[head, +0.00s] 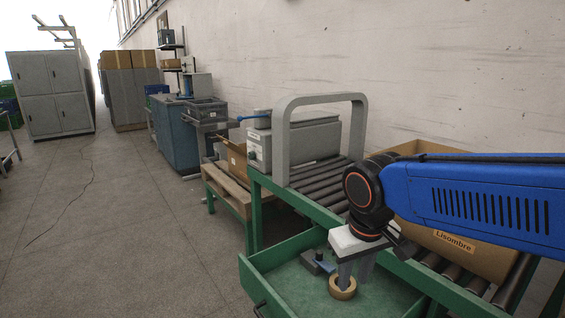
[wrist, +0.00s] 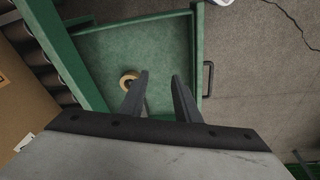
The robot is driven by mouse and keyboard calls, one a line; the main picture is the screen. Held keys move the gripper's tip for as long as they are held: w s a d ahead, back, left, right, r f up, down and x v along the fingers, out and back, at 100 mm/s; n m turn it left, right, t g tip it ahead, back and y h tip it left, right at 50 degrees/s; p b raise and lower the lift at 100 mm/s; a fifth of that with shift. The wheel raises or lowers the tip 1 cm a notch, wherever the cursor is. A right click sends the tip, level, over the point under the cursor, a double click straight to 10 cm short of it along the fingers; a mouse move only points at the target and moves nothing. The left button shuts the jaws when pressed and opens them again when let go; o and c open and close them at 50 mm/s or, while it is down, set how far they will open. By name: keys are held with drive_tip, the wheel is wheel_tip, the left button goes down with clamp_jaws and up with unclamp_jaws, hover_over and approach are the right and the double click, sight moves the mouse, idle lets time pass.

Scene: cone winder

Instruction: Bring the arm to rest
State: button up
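My blue arm (head: 465,197) reaches in from the right in the head view. My gripper (head: 350,274) points down over an open green drawer (head: 285,285). In the wrist view my gripper (wrist: 160,85) has its two fingers apart with nothing between them. A roll of tan tape (head: 342,287) lies in the drawer close to the fingers in the head view. The tape roll (wrist: 129,80) shows beside the left finger in the wrist view, partly covered by it. A small dark grey and blue tool (head: 318,262) lies in the drawer left of the gripper.
A roller conveyor (head: 318,178) with a grey arch (head: 284,140) runs behind the drawer. A cardboard box labelled Lisombre (head: 455,246) stands on the rollers close to my arm. A wooden pallet-like stand (head: 226,188) is further left. The floor (head: 120,230) at left is mostly clear.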

drive_tip(key=s+d+f+m+t, duration=0.2)
drive_tip(key=s+d+f+m, duration=0.1)
drive_tip(key=s+d, duration=0.7)
drive_tip(key=d+f, duration=0.1)
drive_tip(key=d, duration=0.2)
drive_tip(key=shift+s+d+m+t, duration=0.25)
drive_tip(key=shift+d+m+t, duration=0.05)
drive_tip(key=shift+m, duration=0.1)
idle(1.3)
